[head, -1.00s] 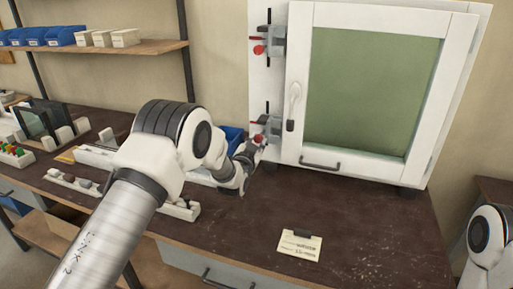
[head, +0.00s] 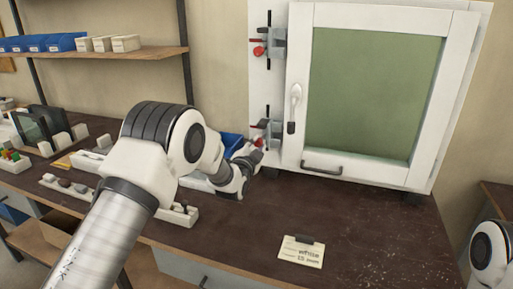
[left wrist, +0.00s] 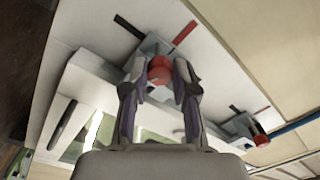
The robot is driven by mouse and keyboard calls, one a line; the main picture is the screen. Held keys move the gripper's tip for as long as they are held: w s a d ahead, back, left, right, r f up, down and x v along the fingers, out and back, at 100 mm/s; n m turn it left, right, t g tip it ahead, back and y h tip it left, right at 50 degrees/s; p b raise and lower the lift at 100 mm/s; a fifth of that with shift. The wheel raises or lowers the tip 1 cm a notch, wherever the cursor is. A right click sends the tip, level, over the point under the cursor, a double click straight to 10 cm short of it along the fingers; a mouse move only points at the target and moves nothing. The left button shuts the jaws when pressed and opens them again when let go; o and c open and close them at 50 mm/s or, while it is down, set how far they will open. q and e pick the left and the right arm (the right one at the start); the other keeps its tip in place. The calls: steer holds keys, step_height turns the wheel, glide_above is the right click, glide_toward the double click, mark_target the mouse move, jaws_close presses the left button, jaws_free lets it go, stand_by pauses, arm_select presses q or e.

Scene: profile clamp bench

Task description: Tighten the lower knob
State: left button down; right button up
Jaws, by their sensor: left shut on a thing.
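The lower knob (head: 260,142) is red and sits on the lower grey clamp (head: 275,128) at the left edge of the white framed door. My left gripper (head: 254,153) is at this knob, and its wrist partly hides it. In the left wrist view the red lower knob (left wrist: 160,68) lies between the two fingertips of my left gripper (left wrist: 160,82), which is shut on it. The upper red knob (head: 259,51) is on the matching clamp above, and it also shows at the right of the left wrist view (left wrist: 260,139). My right gripper is out of view.
A card (head: 302,252) lies on the dark bench (head: 370,235). A blue bin (head: 231,142) stands behind my left arm. The bench's front right is mostly clear.

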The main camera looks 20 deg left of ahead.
arm_select(q)
steer(key=shift+r, duration=0.1)
steer(key=c, duration=0.9)
jaws_free()
steer(key=s, duration=1.2)
steer(key=shift+f, duration=0.25)
